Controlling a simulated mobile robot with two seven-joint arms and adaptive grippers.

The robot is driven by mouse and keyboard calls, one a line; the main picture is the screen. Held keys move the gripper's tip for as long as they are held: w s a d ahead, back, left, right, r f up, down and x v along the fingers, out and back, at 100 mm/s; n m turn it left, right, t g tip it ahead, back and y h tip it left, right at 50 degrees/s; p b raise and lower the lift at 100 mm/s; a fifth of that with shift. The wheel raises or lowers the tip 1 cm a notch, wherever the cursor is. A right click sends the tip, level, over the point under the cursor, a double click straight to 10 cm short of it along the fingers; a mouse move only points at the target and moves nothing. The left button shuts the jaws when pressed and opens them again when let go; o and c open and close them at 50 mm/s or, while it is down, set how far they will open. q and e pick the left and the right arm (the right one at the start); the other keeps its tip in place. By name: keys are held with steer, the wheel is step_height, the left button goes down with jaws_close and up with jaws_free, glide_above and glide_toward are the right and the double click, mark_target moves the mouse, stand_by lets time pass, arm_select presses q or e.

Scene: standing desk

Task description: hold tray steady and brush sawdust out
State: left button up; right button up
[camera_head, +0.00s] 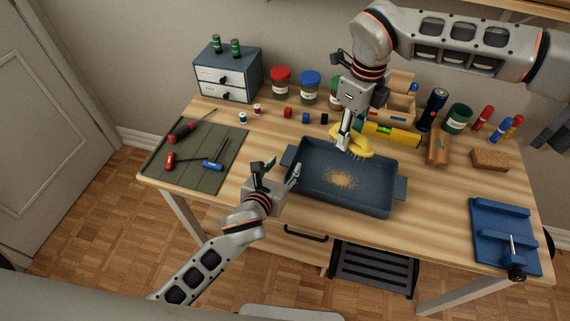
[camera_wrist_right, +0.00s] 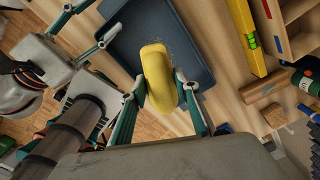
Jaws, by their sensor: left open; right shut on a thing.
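A dark blue tray (camera_head: 379,204) with side handles lies on the desk, with a patch of tan sawdust (camera_head: 341,179) near the middle of its floor. The tray also shows in the right wrist view (camera_wrist_right: 195,72). My right gripper (camera_head: 345,140) is shut on a yellow brush (camera_head: 358,147) above the tray's far part. The right wrist view shows the brush (camera_wrist_right: 157,72) between the fingers; its bristles are mostly hidden. My left gripper (camera_head: 278,172) is open and empty beside the tray's left end, near the left handle. I cannot tell whether it touches the handle.
A green mat (camera_head: 205,176) with screwdrivers lies left. A drawer box (camera_head: 228,75), jars (camera_head: 310,86), a yellow level (camera_head: 391,134) and a wooden organizer (camera_head: 398,104) line the back. A blue vise-like fixture (camera_head: 495,232) sits right. Desk between tray and fixture is clear.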

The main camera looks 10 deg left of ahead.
arm_select(q)
steer(key=shift+x, duration=0.85)
jaws_close()
